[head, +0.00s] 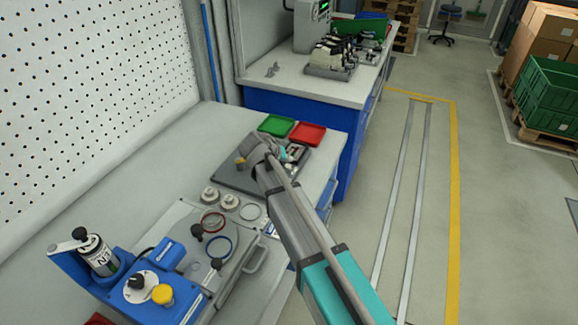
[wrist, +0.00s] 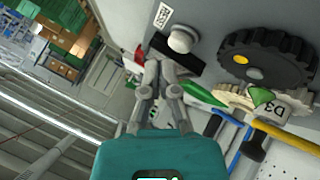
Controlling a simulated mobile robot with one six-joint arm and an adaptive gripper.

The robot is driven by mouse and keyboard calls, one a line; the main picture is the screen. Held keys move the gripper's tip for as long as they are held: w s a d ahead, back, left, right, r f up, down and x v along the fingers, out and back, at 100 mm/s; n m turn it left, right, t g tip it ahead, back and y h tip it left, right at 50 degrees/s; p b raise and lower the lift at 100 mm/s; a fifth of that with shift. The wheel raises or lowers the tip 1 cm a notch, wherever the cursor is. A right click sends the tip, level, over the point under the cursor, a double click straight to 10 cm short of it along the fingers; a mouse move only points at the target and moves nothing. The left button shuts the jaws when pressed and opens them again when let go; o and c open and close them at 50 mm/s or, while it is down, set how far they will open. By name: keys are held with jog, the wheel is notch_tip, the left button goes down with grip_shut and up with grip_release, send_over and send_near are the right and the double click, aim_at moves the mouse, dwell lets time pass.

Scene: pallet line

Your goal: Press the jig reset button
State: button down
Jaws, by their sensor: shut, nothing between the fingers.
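The button is a pale grey round cap (wrist: 181,40) on a grey plate in the wrist view, beside a small white label (wrist: 163,15) that seems to read RESET. My gripper (wrist: 161,66) is shut and empty, its fingertips pointing toward the plate, just below the button in the picture. I cannot tell whether they touch anything. A black bar lies behind the fingertips. In the head view my arm reaches over the dark jig plate (head: 226,179) on the bench. My arm hides the button there, and the fingers cannot be made out.
A black gear (wrist: 291,60), a cream gear (wrist: 226,101) and a D3 tag (wrist: 273,109) lie close beside the button. Green (head: 277,125) and red (head: 309,133) trays stand behind the jig. A blue fixture (head: 150,285) and several rings stand at the front.

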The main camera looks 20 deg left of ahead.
aim_at(288, 166)
jog(key=shift+f+b, duration=0.95)
dwell(1.4)
jog(key=shift+r, duration=0.2)
jog(key=shift+r+p, duration=0.8)
jog(key=shift+p, duration=0.2)
jog(key=shift+r, duration=0.1)
jog(key=shift+r+p, duration=2.4)
jog(key=shift+p, duration=0.1)
jog(key=shift+d, duration=0.1)
jog(key=s+d+f+m+g, duration=0.1)
jog(key=s+d+f+g, duration=0.1)
jog(key=d, duration=1.1)
jog(key=s+d+f+m+g, duration=0.1)
jog(key=s+d+f+g, duration=0.15)
jog(key=d, duration=1.05)
jog(key=s+d+m+g+y, duration=0.1)
jog(key=s+d+g, duration=0.1)
jog(key=s+d, duration=0.4)
jog(key=s+d+f+m+g+y, duration=0.1)
jog(key=s+d, duration=0.4)
jog(key=d, duration=0.6)
jog(key=shift+s+d+g+y, duration=0.3)
jog(key=shift+s+g+y, duration=0.15)
jog(key=shift+y, duration=0.35)
